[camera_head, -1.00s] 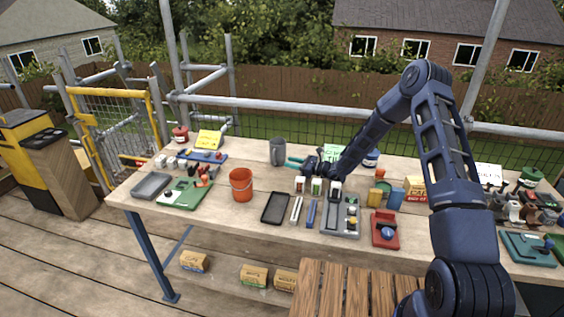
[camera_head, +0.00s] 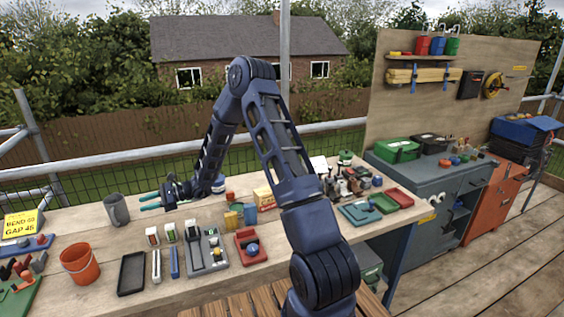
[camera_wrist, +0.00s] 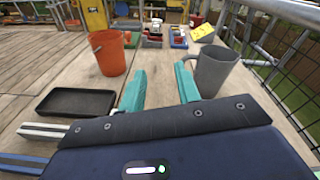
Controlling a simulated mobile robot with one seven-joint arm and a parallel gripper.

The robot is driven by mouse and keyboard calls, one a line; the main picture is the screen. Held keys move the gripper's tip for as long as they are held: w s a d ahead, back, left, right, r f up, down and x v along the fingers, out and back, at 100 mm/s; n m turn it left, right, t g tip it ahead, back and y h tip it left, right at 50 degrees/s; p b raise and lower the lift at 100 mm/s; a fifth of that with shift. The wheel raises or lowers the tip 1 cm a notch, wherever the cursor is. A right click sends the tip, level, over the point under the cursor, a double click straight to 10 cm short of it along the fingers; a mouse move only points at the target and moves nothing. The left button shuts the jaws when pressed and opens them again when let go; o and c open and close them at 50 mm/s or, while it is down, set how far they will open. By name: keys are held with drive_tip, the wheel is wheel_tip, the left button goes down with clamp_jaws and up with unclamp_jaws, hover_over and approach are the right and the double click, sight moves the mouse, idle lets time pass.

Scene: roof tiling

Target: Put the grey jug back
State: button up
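The grey jug (camera_head: 117,211) stands upright on the wooden table, toward the left in the head view. In the wrist view the jug (camera_wrist: 217,71) is at the right, just beyond and beside the right finger, not between the fingers. My gripper (camera_head: 146,201) is low over the table, right of the jug, its teal fingers pointing toward the jug's side. In the wrist view my gripper (camera_wrist: 160,84) has its fingers spread apart with bare tabletop between them. I cannot tell whether the right finger touches the jug.
An orange bucket (camera_head: 80,263) and a black tray (camera_head: 132,273) stand on the near side. Small boxes (camera_head: 152,235) and a grey organiser (camera_head: 207,250) lie near my arm. A yellow sign (camera_head: 21,223) is at the far left.

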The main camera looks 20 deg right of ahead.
drive_tip(key=s+d+r+n+g+h, duration=0.2)
drive_tip(key=s+d+r+n+h, duration=0.6)
drive_tip(key=s+d+r, duration=0.65)
drive_tip(key=s+d+r+n+t+h, duration=0.3)
drive_tip(key=s+d, duration=0.6)
drive_tip(key=d, duration=0.5)
drive_tip(key=s+d+r+n+t+h, duration=0.3)
drive_tip(key=s+d+r+h, duration=0.2)
drive_tip(key=d, duration=0.8)
drive_tip(key=s+r, duration=0.3)
drive_tip(key=s, duration=0.2)
drive_tip(key=shift+d+n+t+h, duration=0.3)
drive_tip(key=shift+d+t+h, duration=0.05)
drive_tip(key=shift+t+h, duration=0.05)
